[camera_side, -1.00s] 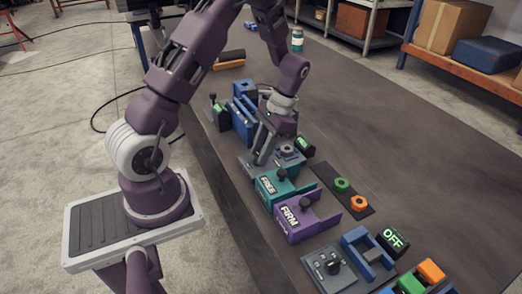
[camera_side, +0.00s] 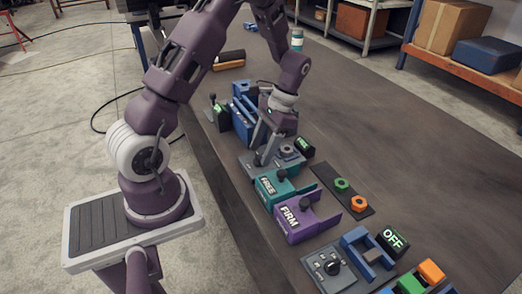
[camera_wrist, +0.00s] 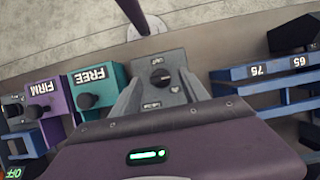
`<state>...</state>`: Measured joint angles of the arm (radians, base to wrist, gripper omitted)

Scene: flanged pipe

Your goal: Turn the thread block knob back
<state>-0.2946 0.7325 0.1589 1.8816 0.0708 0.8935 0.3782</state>
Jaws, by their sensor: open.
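The grey thread block (camera_side: 252,165) sits near the table's left edge, behind the teal FREE block; it also shows in the wrist view (camera_wrist: 172,98). Its black knob (camera_wrist: 160,77) is on the top face, between small white labels. My gripper (camera_side: 260,160) points down over the block. In the wrist view my gripper (camera_wrist: 163,86) is open, with one finger on each side of the knob. I cannot tell whether the fingers touch it. In the side view the fingers hide the knob.
The teal FREE block (camera_side: 277,187) and purple FIRM block (camera_side: 300,218) stand beside the thread block, each with a black knob. A blue rack (camera_side: 243,118) stands behind. A small lit display (camera_side: 305,145) is to the right.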

